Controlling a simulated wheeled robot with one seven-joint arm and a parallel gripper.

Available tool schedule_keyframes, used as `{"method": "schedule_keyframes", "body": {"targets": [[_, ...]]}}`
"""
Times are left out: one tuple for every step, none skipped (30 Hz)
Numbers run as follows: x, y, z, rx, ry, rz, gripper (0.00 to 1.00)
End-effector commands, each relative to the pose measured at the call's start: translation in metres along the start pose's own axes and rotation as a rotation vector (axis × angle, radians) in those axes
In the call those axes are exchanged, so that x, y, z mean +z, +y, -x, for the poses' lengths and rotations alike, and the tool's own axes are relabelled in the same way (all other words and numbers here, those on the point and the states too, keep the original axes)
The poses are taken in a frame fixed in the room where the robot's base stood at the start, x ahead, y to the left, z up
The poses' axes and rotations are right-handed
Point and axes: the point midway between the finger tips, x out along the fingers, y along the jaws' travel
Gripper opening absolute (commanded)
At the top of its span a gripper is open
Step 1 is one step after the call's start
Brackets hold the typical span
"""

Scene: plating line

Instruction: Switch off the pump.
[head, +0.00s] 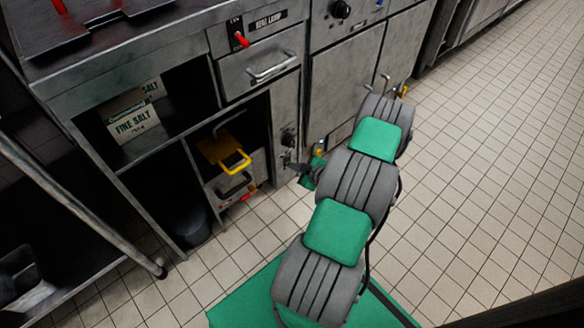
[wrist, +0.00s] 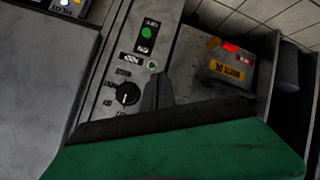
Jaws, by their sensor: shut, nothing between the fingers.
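A narrow grey control panel (head: 287,108) runs down the cabinet front, and it fills the middle of the wrist view (wrist: 112,72). It carries a lit green round lamp or button (wrist: 147,32) on a dark plate, a small green spot (wrist: 152,65) beside a white label, and a black rotary knob (wrist: 127,94) with a white pointer. The labels are too small to read, so I cannot tell which control is the pump's. My gripper (head: 290,163) is shut and empty, close in front of the panel. In the wrist view its fingertips (wrist: 155,76) appear just below the small green spot, right of the knob; contact is unclear.
Right of the panel in the wrist view, a box with a yellow label (wrist: 226,71) and red light sits in an open bay. A red switch (head: 241,40) is above a drawer (head: 258,68). Fine salt boxes (head: 133,123) stand on a shelf. Tiled floor at right is clear.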

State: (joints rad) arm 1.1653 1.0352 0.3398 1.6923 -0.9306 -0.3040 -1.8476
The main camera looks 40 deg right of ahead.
Motion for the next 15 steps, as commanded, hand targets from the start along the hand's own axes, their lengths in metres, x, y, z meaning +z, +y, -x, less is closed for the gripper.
{"method": "schedule_keyframes", "body": {"targets": [[0.021,-0.003,0.001,0.045,-0.006,-0.005,0.00],[0.029,-0.002,0.002,0.069,-0.009,0.001,0.00],[0.036,-0.001,0.003,0.091,-0.011,0.006,0.00],[0.040,-0.001,0.004,0.103,-0.014,0.010,0.00],[0.042,0.000,0.004,0.110,-0.015,0.013,0.00],[0.042,0.000,0.004,0.115,-0.015,0.015,0.00],[0.042,0.000,0.005,0.115,-0.015,0.017,0.00],[0.042,0.000,0.005,0.115,-0.015,0.017,0.00],[0.042,0.000,0.005,0.114,-0.015,0.017,0.00],[0.042,0.000,0.005,0.113,-0.015,0.017,0.00],[0.042,0.000,0.005,0.113,-0.016,0.016,0.00],[0.042,0.000,0.004,0.112,-0.016,0.016,0.00],[0.042,-0.001,0.004,0.112,-0.016,0.016,0.00],[0.042,-0.001,0.004,0.111,-0.016,0.016,0.00],[0.042,-0.001,0.002,0.110,-0.016,0.016,0.00]]}}
